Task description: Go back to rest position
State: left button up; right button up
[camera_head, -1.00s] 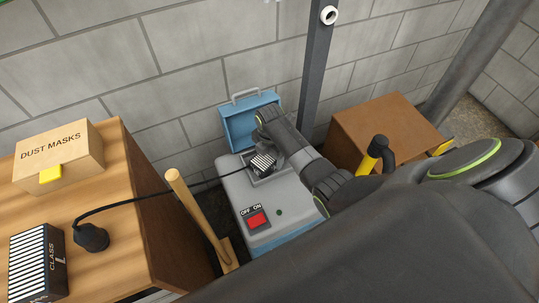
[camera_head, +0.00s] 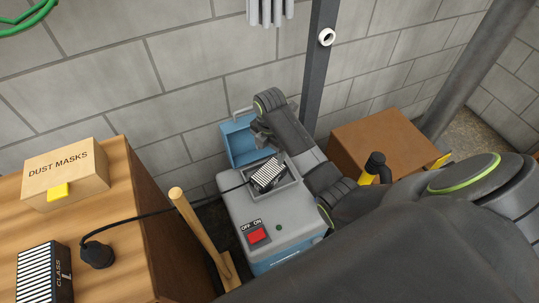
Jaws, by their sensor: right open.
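My right gripper (camera_head: 263,133) is above the far end of a grey and blue machine (camera_head: 240,208), in front of its raised blue lid (camera_head: 238,142). It is open, and I see nothing between its fingers, which are partly hidden by my own wrist. A black-and-white striped board (camera_head: 269,174) sits in the recess on top of the machine, apart from the gripper. A red switch (camera_head: 257,235) marked OFF ON is on the machine's near end. My left gripper does not show.
A wooden cabinet (camera_head: 160,215) on the left holds a dust masks box (camera_head: 66,174), a black plug (camera_head: 97,254) with a cable to the machine, and a striped box (camera_head: 45,273). A wooden handle (camera_head: 200,232) leans between. A brown box (camera_head: 378,140) and dark post (camera_head: 317,70) stand behind.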

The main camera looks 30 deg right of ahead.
dwell(0.6)
jog(key=s+d+r+m+t+h, duration=0.1)
jog(key=s+d+r+m+t, duration=0.1)
jog(key=s+m, duration=1.1)
jog(key=s+d+r+m+t+h, duration=0.1)
jog(key=s+d+r+m+t, duration=0.1)
jog(key=s+m, duration=1.1)
jog(key=s+d+f+n+g+p, duration=0.1)
jog(key=s+f+n, duration=0.1)
jog(key=f, duration=1)
jog(key=s+d+f+n+g, duration=0.1)
jog(key=s+f+n, duration=0.1)
jog(key=f, duration=1.1)
jog(key=s+a+f+y, duration=0.1)
jog(key=s+f, duration=1.2)
jog(key=s, duration=0.1)
jog(key=shift+s+a+f+g+p, duration=0.2)
jog(key=shift+s+f+g+p, duration=0.15)
jog(key=shift+g+p, duration=0.1)
